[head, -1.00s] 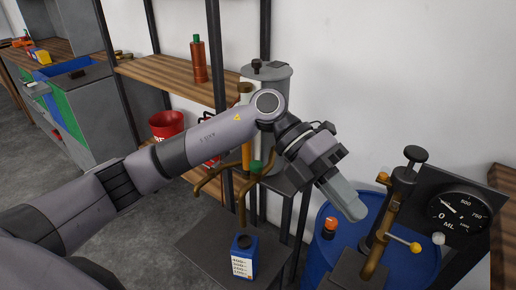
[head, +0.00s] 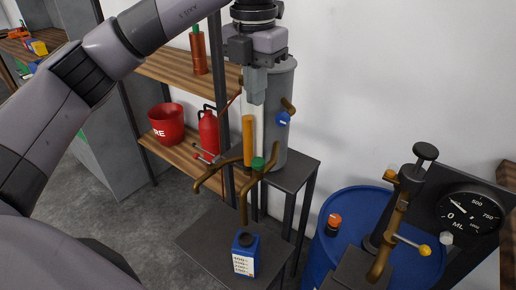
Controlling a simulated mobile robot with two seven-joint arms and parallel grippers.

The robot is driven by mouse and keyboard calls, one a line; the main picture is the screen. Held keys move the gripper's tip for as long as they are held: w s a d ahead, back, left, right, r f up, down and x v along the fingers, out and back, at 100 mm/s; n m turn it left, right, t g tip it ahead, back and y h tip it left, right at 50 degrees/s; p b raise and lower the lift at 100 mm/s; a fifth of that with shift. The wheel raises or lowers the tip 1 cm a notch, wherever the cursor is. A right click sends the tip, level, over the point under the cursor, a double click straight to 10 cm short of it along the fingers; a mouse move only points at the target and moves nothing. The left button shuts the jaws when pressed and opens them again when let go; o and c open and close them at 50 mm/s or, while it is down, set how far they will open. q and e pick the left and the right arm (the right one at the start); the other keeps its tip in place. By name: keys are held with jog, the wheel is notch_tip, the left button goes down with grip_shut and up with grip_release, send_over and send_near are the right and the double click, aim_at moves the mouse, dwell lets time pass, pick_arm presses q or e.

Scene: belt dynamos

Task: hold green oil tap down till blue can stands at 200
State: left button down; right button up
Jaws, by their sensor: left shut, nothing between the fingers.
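The green oil tap (head: 258,163) is a small green knob on brown pipework, beside an upright orange cylinder (head: 248,140). The blue can (head: 245,256) with a dark cap or opening and a white scale label stands upright on a dark table below the pipe's spout. I cannot read its level. My left gripper (head: 256,98) is shut and empty. It points down, above the green tap and apart from it. My right gripper is out of view.
A grey cylinder tank (head: 279,130) with a blue knob (head: 283,119) stands behind the tap. A blue drum (head: 335,262) with a brown pump (head: 393,225) and an ML dial (head: 470,214) is at right. Red bucket (head: 166,124) and red extinguisher (head: 208,131) are on the shelf.

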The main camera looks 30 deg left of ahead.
pick_arm(q)
jog(key=shift+f, duration=0.1)
send_near(258, 162)
notch_tip(258, 162, down, 7)
jog(key=shift+w+r, duration=0.1)
jog(key=shift+w, duration=0.05)
dwell(0.5)
